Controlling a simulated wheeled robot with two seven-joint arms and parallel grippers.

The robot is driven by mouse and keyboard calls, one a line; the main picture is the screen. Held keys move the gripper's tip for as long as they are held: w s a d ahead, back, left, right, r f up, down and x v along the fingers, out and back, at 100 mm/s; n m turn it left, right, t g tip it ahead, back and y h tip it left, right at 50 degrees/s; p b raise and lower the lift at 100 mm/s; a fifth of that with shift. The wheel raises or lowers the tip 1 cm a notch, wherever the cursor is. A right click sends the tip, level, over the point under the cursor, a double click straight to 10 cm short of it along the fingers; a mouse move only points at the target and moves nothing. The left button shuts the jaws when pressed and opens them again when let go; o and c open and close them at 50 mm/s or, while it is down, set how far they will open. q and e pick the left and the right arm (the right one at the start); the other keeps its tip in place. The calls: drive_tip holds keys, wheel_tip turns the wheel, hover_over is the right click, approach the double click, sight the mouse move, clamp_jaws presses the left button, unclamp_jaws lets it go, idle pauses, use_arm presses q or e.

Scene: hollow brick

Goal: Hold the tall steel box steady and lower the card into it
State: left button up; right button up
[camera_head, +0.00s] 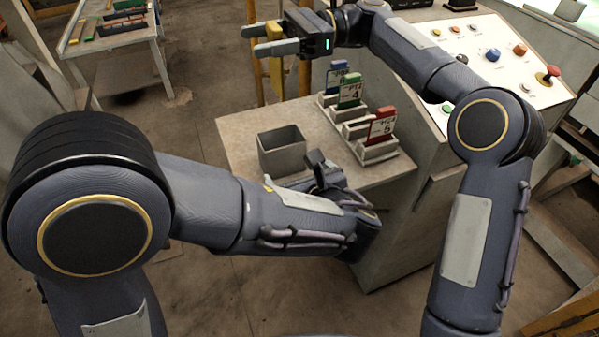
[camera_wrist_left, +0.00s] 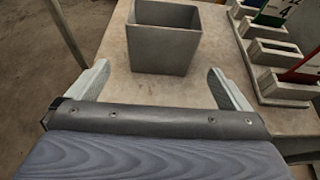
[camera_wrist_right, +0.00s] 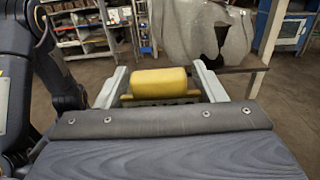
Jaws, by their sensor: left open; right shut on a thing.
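The tall steel box (camera_head: 283,152) stands upright, open-topped and apparently empty, on a small worktable; it also shows in the left wrist view (camera_wrist_left: 163,50). My left gripper (camera_head: 316,172) is open beside the box, partly hidden by its own arm in the head view. In the left wrist view, my left gripper's (camera_wrist_left: 158,86) fingers are spread wide, pointing towards the box, with the box beyond and between them, apart from both. My right gripper (camera_head: 256,40) is shut on a yellow card (camera_head: 276,72), held high beyond the box. The card's yellow end (camera_wrist_right: 159,81) fills the gap between the right fingers.
Grey racks beside the box hold a blue card (camera_head: 338,70), a green card (camera_head: 350,91) and a red card (camera_head: 382,125). The worktable (camera_head: 237,128) is bare left of the box. A sloping control panel (camera_head: 500,75) with several buttons stands at the right.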

sight(282, 154)
use_arm(q)
drive_tip(key=shift+w+d+f, duration=0.1)
drive_tip(key=shift+w, duration=0.15)
drive_tip(key=x, duration=1.1)
drive_tip(key=shift+w+f, duration=0.1)
drive_tip(key=shift+w, duration=0.15)
